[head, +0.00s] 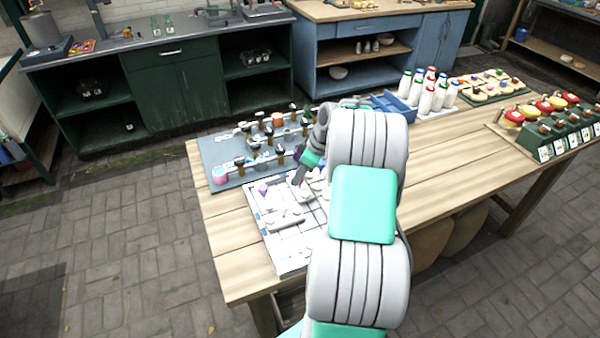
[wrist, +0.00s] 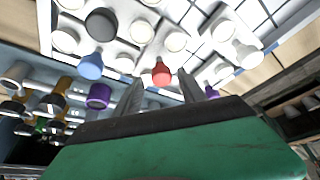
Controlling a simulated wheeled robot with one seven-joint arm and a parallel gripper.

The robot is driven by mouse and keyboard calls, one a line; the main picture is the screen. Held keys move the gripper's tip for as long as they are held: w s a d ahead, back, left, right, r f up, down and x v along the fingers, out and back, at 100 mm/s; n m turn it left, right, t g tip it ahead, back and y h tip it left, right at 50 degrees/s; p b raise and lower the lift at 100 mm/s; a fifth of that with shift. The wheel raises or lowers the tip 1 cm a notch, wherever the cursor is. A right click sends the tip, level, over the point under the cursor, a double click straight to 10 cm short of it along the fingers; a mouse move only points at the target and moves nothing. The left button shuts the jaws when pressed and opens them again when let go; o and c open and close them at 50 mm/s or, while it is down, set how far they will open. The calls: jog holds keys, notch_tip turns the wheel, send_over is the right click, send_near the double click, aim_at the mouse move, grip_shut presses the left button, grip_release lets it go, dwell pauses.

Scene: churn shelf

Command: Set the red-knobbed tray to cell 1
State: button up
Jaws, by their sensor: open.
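The red knob (wrist: 161,74) of a white tray shows in the wrist view, between and just beyond the tips of my open gripper (wrist: 163,86). I cannot tell whether the fingers touch it. The tray body is pale and hard to separate from its neighbours. A blue knob (wrist: 90,66) is to its left, and purple knobs (wrist: 98,95) show nearby. In the head view my gripper (head: 298,180) is low over the white gridded board (head: 288,250), and I cannot make out the red knob there. I cannot read any cell numbers.
A blue-grey rack (head: 225,185) with several dark-topped pieces stands behind the board. Several white bottles (head: 427,98) stand farther right, with a green block of red and yellow items (head: 560,130) at the far right. The table's front left (head: 235,270) is bare.

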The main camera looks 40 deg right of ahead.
aim_at(310, 189)
jog(key=b+v, duration=0.1)
jog(key=v, duration=0.7)
jog(key=shift+w+a, duration=0.1)
